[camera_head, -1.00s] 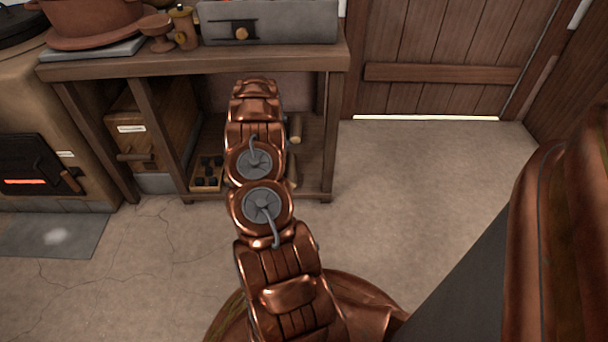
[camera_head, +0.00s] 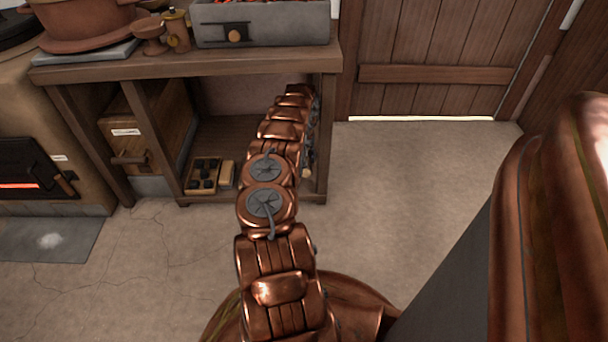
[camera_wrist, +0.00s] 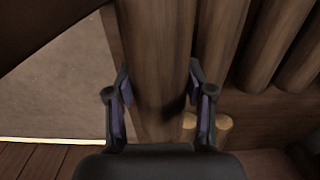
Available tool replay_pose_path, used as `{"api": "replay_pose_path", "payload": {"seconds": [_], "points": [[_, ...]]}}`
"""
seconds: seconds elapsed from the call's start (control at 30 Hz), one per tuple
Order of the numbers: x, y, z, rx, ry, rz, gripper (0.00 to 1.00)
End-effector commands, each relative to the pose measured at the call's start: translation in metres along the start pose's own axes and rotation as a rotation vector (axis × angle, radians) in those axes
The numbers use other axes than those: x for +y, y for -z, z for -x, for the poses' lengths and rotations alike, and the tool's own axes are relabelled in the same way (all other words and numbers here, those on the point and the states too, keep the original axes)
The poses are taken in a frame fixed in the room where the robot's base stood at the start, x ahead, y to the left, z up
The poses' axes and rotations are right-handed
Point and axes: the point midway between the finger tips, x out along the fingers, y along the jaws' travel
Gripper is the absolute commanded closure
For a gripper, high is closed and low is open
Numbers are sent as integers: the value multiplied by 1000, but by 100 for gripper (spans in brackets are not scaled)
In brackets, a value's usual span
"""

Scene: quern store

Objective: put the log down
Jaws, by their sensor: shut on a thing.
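A brown wooden log (camera_wrist: 155,60) runs up and down the middle of the wrist view. My gripper (camera_wrist: 162,105) is shut on it, with one dark, purple-padded finger on each side. In the wrist view the log lies over or on the brown shelf; whether it touches the wood below cannot be told. In the head view my arm reaches into the right part of the open bench and hides my gripper. A pale log end (camera_head: 308,173) shows just right of my arm there; whether it is the held log is unclear.
Floor (camera_head: 420,190) right of the bench is clear.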

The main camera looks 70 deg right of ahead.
Motion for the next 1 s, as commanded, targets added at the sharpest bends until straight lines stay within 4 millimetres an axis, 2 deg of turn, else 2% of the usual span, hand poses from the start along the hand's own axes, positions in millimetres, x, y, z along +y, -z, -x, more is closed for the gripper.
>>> {"api": "replay_pose_path", "payload": {"seconds": [0.03, 0.1, 0.27, 0.57, 1.0], "points": [[1, 0, -13, -1, -1, -1, 100], [2, 0, -22, -1, -1, -2, 100], [1, 0, -32, -1, -1, -1, 100], [1, 0, -74, 0, -1, -2, 100], [0, 0, -77, 2, -1, -1, 100]]}}
